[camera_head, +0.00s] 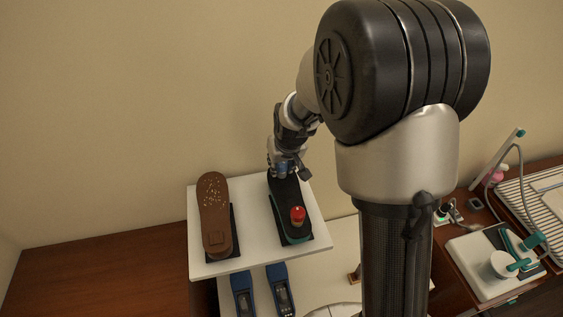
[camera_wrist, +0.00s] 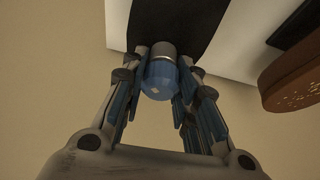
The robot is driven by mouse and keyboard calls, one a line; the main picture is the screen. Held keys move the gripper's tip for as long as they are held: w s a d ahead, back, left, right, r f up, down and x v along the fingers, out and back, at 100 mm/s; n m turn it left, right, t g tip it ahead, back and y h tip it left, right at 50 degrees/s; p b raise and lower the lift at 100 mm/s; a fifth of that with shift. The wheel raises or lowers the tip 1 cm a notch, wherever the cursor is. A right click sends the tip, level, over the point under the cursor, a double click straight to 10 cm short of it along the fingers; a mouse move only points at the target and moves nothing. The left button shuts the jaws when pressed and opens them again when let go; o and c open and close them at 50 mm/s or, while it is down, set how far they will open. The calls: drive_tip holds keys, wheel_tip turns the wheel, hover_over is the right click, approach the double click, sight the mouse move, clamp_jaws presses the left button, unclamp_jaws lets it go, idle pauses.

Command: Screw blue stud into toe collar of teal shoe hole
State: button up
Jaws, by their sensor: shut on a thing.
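The teal shoe (camera_head: 284,193) lies sole up on the right side of a white raised board, with its dark sole showing and a teal edge near the heel. A red stud (camera_head: 297,214) stands on its heel end. My gripper (camera_head: 286,173) is over the far, toe end. In the wrist view my gripper (camera_wrist: 166,60) is shut on the blue stud (camera_wrist: 159,82), whose rounded blue head faces the camera. Its grey collar end points at the dark sole (camera_wrist: 178,25). The toe collar hole is hidden behind the stud; I cannot tell how deep the stud sits.
A brown shoe (camera_head: 214,218) with pale specks lies sole up at left on the white board (camera_head: 255,252); it also shows in the wrist view (camera_wrist: 297,78). Blue shoes (camera_head: 279,290) stand below the board's front edge. A wall is close behind. Bare wood lies left.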

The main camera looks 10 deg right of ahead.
drive_tip(key=shift+s+m+p, duration=0.1)
drive_tip(key=shift+m+p, duration=0.2)
drive_tip(key=shift+p, duration=0.05)
drive_tip(key=shift+f+m+h+b, duration=0.3)
drive_tip(key=shift+m+b, duration=0.1)
drive_tip(key=shift+b, duration=0.3)
drive_tip(key=shift+r, duration=0.2)
drive_tip(key=shift+f+m+b, duration=0.2)
drive_tip(key=shift+m+b, duration=0.2)
drive_tip(key=shift+b, duration=0.5)
drive_tip(key=shift+r+m+h+b, duration=0.1)
drive_tip(key=shift+m+h+b, duration=0.4)
drive_tip(key=shift+b, duration=0.65)
drive_tip(key=shift+r, duration=0.1)
